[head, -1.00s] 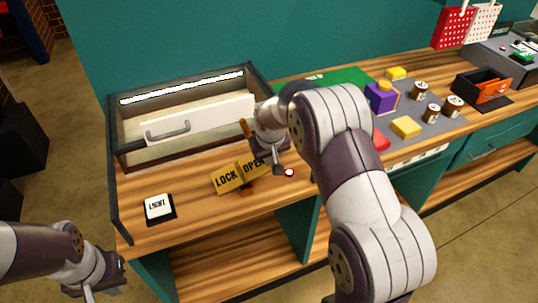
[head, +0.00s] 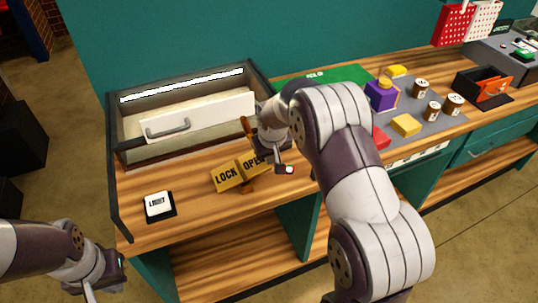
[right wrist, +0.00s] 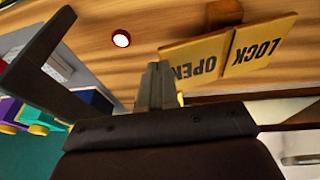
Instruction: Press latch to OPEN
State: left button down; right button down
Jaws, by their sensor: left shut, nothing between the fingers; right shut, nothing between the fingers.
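The yellow rocker latch (head: 226,179) sits on the wooden bench, with LOCK on its left half and OPEN on its right half. The right wrist view shows both halves of the latch (right wrist: 254,48), meeting at an angle. My right gripper (head: 284,168) is shut and empty at the OPEN end. In the right wrist view its fingers (right wrist: 157,72) are beside the OPEN plate's outer edge; I cannot tell whether they touch it. Part of OPEN is hidden by the gripper in the head view. My left gripper (head: 104,290) is low at the left, shut, away from the bench.
A small round red-and-white lamp (right wrist: 121,38) is beside the latch. A case behind holds a white drawer front (head: 210,117) with a grey handle. A LIGHT button (head: 158,204) is at front left. Coloured blocks and jars stand on a grey mat (head: 440,118) at right.

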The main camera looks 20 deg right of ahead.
pick_arm(q)
jog(key=shift+f, duration=0.1)
pick_arm(e)
jog(key=shift+f, duration=0.2)
jog(key=shift+d+f+b, duration=0.6)
jog(key=shift+f, duration=0.35)
pick_arm(q)
jog(key=shift+f+b, duration=0.5)
jog(key=shift+f, duration=0.55)
pick_arm(e)
jog(key=shift+d+f, duration=0.15)
jog(key=shift+f, duration=0.35)
jog(key=shift+d+f, duration=0.15)
jog(key=shift+f, duration=0.35)
